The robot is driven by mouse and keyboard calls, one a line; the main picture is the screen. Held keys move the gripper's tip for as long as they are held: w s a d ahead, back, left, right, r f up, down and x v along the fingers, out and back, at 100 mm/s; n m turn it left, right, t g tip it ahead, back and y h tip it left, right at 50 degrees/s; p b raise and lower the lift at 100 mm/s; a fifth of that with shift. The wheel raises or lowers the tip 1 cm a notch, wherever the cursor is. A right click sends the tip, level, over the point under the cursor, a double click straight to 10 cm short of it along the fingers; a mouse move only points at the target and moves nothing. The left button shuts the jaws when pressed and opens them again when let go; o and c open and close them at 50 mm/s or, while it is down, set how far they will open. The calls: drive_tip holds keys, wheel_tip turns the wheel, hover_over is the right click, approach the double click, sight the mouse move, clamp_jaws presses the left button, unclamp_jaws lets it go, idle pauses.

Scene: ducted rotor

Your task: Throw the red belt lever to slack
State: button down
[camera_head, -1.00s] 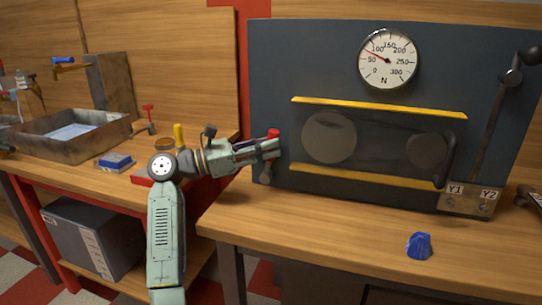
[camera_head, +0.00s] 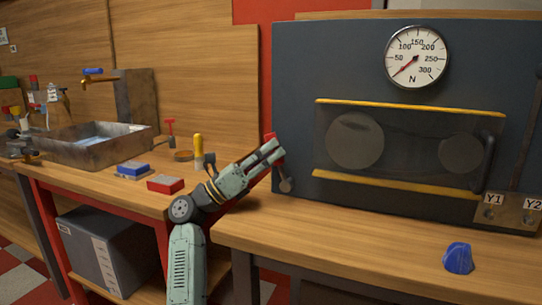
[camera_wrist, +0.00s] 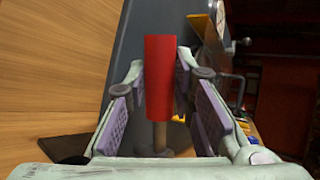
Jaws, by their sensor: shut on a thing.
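The red belt lever has a red grip (camera_head: 270,137) and a grey pivot end (camera_head: 286,186) at the left edge of the dark panel. It leans to the left in the head view. My gripper (camera_head: 274,152) is shut on the red grip. In the wrist view the red grip (camera_wrist: 159,80) stands between my gripper's two pads (camera_wrist: 158,95), with its grey stem below. The round gauge (camera_head: 417,57), marked N, has its red needle pointing lower left, near 0. The belt and its two discs (camera_head: 354,140) show dimly behind a guard with yellow edges.
A blue knob-like piece (camera_head: 458,258) lies on the front bench. A plate marked Y1 and Y2 (camera_head: 508,211) is at right. On the left bench are a metal sink (camera_head: 85,150), a red block (camera_head: 165,184), a blue block (camera_head: 134,169) and a yellow-handled tool (camera_head: 198,150).

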drive_tip(key=shift+a, duration=0.1)
drive_tip(key=c, duration=1.7)
unclamp_jaws()
drive_tip(key=shift+o, duration=0.2)
drive_tip(key=v, duration=1.2)
